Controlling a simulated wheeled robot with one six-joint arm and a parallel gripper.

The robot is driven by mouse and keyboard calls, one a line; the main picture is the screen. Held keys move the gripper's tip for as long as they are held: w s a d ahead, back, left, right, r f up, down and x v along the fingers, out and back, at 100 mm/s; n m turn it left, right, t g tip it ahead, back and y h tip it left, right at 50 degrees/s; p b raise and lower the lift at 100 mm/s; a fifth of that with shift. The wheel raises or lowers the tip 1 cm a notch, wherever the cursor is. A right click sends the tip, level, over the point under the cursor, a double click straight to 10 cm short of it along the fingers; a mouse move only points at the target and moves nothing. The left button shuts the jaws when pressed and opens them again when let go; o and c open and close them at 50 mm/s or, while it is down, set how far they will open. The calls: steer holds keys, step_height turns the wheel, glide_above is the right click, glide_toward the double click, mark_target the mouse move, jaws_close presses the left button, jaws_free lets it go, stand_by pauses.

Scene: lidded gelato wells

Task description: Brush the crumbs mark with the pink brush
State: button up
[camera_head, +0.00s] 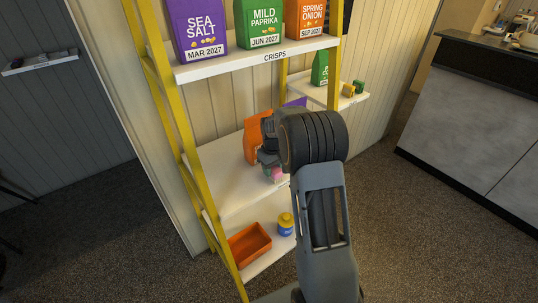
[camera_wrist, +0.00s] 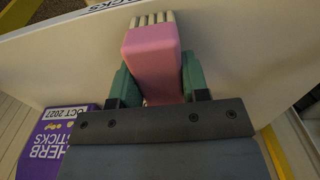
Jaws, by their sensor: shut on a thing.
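My gripper (camera_head: 270,157) is in front of the middle shelf (camera_head: 222,165) of the yellow rack. In the wrist view its green fingers (camera_wrist: 157,88) are shut on the pink brush (camera_wrist: 152,55), one on each side. The brush's pale bristles (camera_wrist: 152,19) point to the top of that picture, over or against the white shelf (camera_wrist: 60,65); I cannot tell if they touch it. In the head view a bit of pink (camera_head: 275,173) shows below the gripper. I see no crumbs mark in either view; my gripper and arm hide part of the shelf.
A purple herb sticks pack (camera_wrist: 58,140) is left of my gripper in the wrist view. An orange pack (camera_head: 253,138) stands behind the gripper. An orange tray (camera_head: 249,245) and a yellow jar (camera_head: 286,223) are on the lower shelf. Crisps packs (camera_head: 198,28) fill the upper shelf.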

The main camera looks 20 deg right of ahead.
steer(key=shift+s+a+r, duration=0.1)
steer(key=shift+s+a, duration=0.1)
steer(key=shift+a, duration=0.55)
step_height(320, 180, up, 8)
steer(key=p, duration=0.5)
steer(key=shift+d, duration=0.1)
